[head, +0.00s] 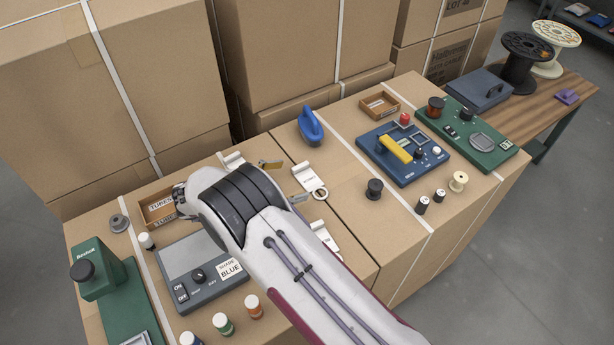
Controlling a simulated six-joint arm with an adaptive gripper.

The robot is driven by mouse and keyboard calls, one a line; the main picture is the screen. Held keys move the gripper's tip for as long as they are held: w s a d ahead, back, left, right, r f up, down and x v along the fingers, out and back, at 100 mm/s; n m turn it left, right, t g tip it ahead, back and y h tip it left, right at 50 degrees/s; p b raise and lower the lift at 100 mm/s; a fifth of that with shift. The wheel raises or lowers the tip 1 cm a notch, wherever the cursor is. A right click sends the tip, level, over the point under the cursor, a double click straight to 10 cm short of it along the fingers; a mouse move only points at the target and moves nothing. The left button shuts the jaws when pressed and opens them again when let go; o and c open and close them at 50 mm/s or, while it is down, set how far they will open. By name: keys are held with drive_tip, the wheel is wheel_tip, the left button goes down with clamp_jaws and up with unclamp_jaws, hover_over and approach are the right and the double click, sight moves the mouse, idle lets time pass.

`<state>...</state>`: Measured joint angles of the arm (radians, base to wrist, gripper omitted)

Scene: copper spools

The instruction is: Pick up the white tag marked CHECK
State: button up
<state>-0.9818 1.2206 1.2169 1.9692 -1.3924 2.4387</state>
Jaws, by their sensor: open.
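Another tag (233,160) lies behind my arm, and a third (326,238) shows at the arm's right edge, partly covered. The arm hides most of the gripper and the surface beneath.
Tall cartons (290,50) rise behind.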

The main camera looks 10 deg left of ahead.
sight(305, 179)
drive_tip(key=shift+w+d+f, duration=0.1)
drive_tip(key=shift+w+d, duration=0.1)
drive_tip(key=shift+x, duration=2.6)
drive_tip(key=shift+w+a, duration=0.1)
drive_tip(key=shift+w, duration=0.05)
drive_tip(key=c, duration=1)
